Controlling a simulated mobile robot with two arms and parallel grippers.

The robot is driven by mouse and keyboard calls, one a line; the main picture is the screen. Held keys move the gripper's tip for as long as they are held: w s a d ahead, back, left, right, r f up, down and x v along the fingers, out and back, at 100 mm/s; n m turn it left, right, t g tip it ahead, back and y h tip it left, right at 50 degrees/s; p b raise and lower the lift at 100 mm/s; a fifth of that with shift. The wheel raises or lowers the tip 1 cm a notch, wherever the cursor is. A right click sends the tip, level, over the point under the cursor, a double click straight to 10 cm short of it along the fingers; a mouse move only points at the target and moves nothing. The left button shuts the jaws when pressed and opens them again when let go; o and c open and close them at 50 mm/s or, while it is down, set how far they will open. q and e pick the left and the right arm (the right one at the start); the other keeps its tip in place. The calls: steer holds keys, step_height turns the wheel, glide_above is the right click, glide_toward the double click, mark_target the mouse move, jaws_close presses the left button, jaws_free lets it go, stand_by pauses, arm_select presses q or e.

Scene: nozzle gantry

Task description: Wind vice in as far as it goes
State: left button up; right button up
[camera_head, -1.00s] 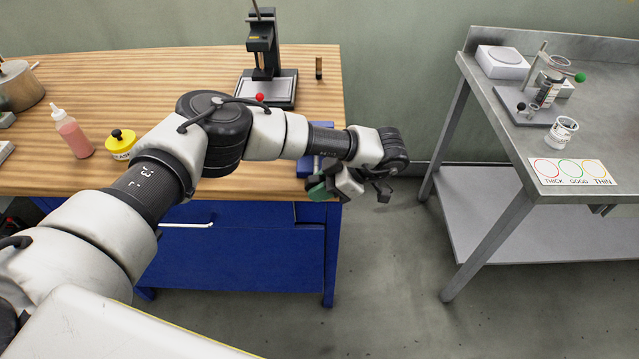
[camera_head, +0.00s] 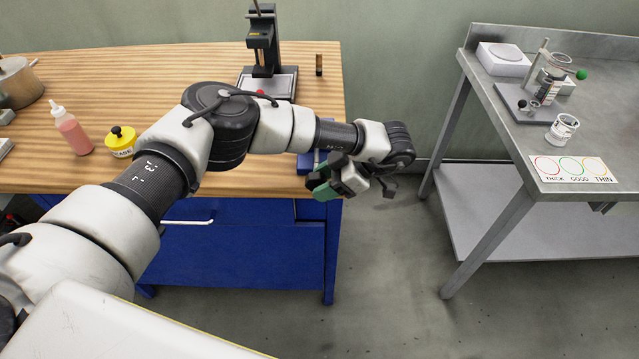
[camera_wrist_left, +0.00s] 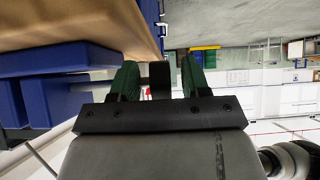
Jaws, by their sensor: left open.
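The blue vice (camera_head: 305,161) sits at the right front corner of the wooden bench, mostly hidden behind my left forearm and wrist. Its screw and handle cannot be made out clearly. My left gripper (camera_head: 322,187) is just in front of the vice, at the bench's right edge, with green fingers. In the left wrist view, the left gripper (camera_wrist_left: 160,75) is open, its two green fingers apart. A dark block shows between them; I cannot tell what it belongs to. Whether the gripper touches the vice is hidden. My right gripper is not in view.
The wooden bench (camera_head: 120,75) holds a pink bottle (camera_head: 72,132), a yellow tub (camera_head: 121,142), a metal pot (camera_head: 18,82) and a black stand (camera_head: 264,60). A steel table (camera_head: 610,120) stands right. The floor between is clear.

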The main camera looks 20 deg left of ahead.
arm_select(q)
steer(key=v, duration=0.9)
steer(key=shift+d+r+b, duration=0.15)
steer(key=shift+d+b, duration=0.1)
steer(key=shift+b, duration=0.1)
